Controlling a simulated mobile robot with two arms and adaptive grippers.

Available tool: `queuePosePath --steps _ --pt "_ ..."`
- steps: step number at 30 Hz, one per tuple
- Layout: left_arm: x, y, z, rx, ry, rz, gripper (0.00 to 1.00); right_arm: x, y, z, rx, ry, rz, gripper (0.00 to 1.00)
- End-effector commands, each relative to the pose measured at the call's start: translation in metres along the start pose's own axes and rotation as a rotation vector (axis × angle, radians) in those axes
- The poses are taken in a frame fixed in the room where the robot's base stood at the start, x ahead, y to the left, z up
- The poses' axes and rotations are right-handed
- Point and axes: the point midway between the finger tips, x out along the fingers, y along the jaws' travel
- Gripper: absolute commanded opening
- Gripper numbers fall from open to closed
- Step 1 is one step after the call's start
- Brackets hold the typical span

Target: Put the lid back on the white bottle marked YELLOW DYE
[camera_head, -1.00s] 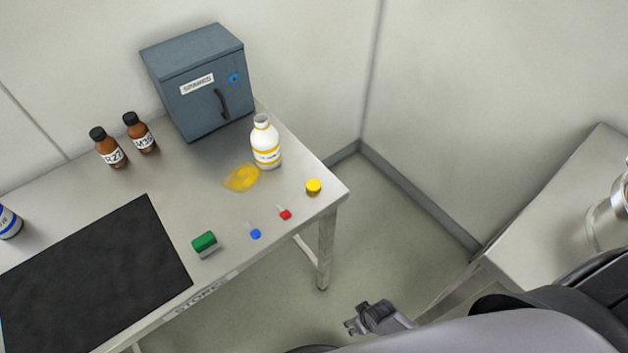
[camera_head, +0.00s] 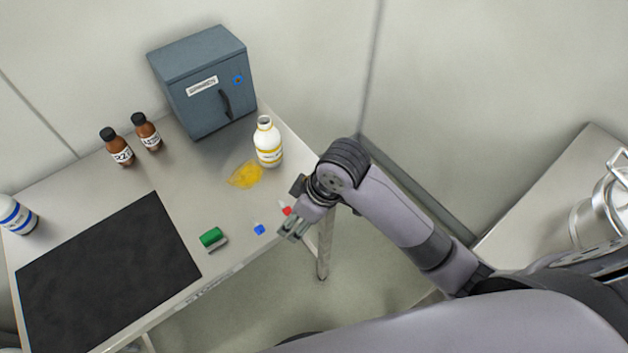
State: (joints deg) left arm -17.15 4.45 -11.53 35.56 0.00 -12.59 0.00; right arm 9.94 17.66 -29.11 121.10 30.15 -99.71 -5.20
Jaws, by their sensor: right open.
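The white bottle (camera_head: 268,145) with yellow bands stands upright and uncapped near the right end of the steel table. Its label is too small to read. My right gripper (camera_head: 291,231) is open and points down over the table's front right edge, apart from the bottle and in front of it. The yellow lid, seen earlier near the table's right corner, is now hidden behind my right wrist. My left gripper is not in view.
A yellow spill (camera_head: 245,174) lies beside the bottle. A red item (camera_head: 287,211), a blue item (camera_head: 259,230) and a green block (camera_head: 212,238) lie along the front edge. A grey cabinet (camera_head: 208,85) and two brown bottles (camera_head: 118,149) stand behind; a black mat (camera_head: 110,265) lies left.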

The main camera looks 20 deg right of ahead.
Motion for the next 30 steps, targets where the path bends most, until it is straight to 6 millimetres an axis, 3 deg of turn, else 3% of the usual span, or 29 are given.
queuePosePath --steps 10,15,20,24,30 --pt "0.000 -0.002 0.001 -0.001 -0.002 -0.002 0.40 -0.026 0.042 -0.041 -0.210 -0.128 -0.006 0.54" --pt "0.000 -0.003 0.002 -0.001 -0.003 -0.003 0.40 -0.062 0.083 -0.058 -0.291 -0.250 0.008 0.54" --pt "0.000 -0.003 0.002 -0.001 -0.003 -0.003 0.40 -0.096 0.113 -0.065 -0.309 -0.329 0.019 0.54" --pt "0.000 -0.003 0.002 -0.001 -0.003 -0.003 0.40 -0.111 0.123 -0.068 -0.312 -0.358 0.019 0.54" --pt "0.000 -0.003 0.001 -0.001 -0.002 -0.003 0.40 -0.113 0.125 -0.068 -0.312 -0.364 0.018 0.54"
